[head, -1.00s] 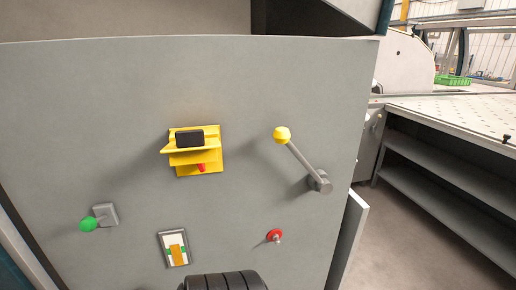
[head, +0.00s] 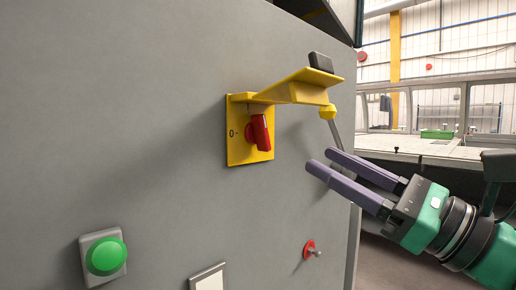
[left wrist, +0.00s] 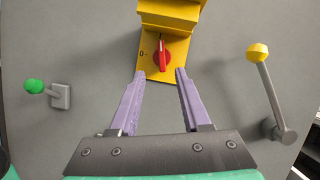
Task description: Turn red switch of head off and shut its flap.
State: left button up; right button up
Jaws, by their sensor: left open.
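The red switch (head: 259,133) sits on a yellow plate (head: 235,155) on the grey panel. A "0" mark is on the plate to its left. In the left wrist view the red switch (left wrist: 162,56) has its grip pointing up and down. My left gripper (head: 319,159) is open and empty, in front of the plate. In the left wrist view its fingertips (left wrist: 160,73) are just below the switch, apart from it. My right gripper is not in view.
A yellow-knobbed lever (left wrist: 258,53) is to the right of the switch. A green knob (head: 105,255) is at the lower left, and a small red-based toggle (head: 309,249) at the lower right. The panel around the plate is flat.

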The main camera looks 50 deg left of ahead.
aim_at(265, 125)
pick_arm(q)
jog(key=x, duration=0.8)
jog(key=p+x, duration=0.1)
jog(key=x, duration=0.3)
jog(key=shift+w+d+r, duration=0.1)
jog(key=shift+r, duration=0.15)
jog(key=shift+a+r, duration=0.2)
jog(key=shift+a, duration=0.35)
grip_shut()
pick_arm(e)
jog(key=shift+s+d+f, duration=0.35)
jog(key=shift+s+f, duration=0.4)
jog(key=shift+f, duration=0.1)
